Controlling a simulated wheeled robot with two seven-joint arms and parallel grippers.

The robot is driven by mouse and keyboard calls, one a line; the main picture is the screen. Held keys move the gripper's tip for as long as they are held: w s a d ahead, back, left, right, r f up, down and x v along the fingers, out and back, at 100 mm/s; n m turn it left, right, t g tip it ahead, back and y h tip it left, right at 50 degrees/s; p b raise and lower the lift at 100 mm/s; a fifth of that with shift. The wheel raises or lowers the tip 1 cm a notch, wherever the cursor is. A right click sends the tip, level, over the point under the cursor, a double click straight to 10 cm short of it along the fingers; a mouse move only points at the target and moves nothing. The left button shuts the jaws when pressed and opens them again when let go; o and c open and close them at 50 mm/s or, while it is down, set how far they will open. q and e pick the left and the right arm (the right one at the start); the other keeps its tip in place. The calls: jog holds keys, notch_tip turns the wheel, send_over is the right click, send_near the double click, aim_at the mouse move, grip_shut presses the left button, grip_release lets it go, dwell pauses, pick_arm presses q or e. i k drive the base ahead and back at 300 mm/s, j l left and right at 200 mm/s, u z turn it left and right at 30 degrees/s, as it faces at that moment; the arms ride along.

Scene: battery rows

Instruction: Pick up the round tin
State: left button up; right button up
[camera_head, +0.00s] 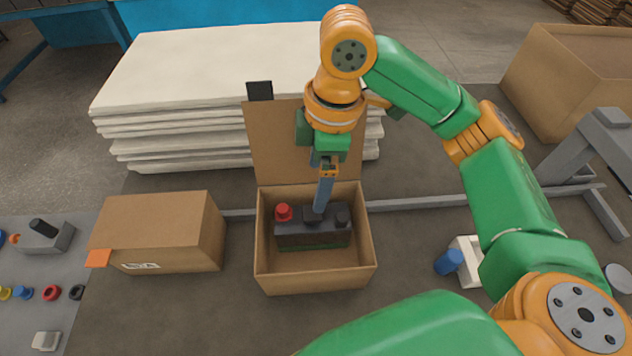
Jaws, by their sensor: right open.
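A flat round grey thing (618,278), which looks like the round tin, lies at the far right edge, beside my green and orange right arm. It is small and partly cut off by the picture edge. My right gripper (320,208) points down into an open cardboard box (317,283), far to the left of the tin. Its fingers are at the top of a dark battery (312,238) with a red cap (283,212). The fingers overlap in this view, and I cannot tell whether they touch the battery. My left gripper is not in view.
A closed cardboard box (160,232) stands left of the open one. A blue cap (449,261) and a white block lie right of it. A grey board (25,290) with small parts is at far left. White sheets (180,90) are stacked behind; a grey stand is at right.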

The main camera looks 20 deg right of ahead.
aim_at(619, 279)
jog(key=k, duration=1.5)
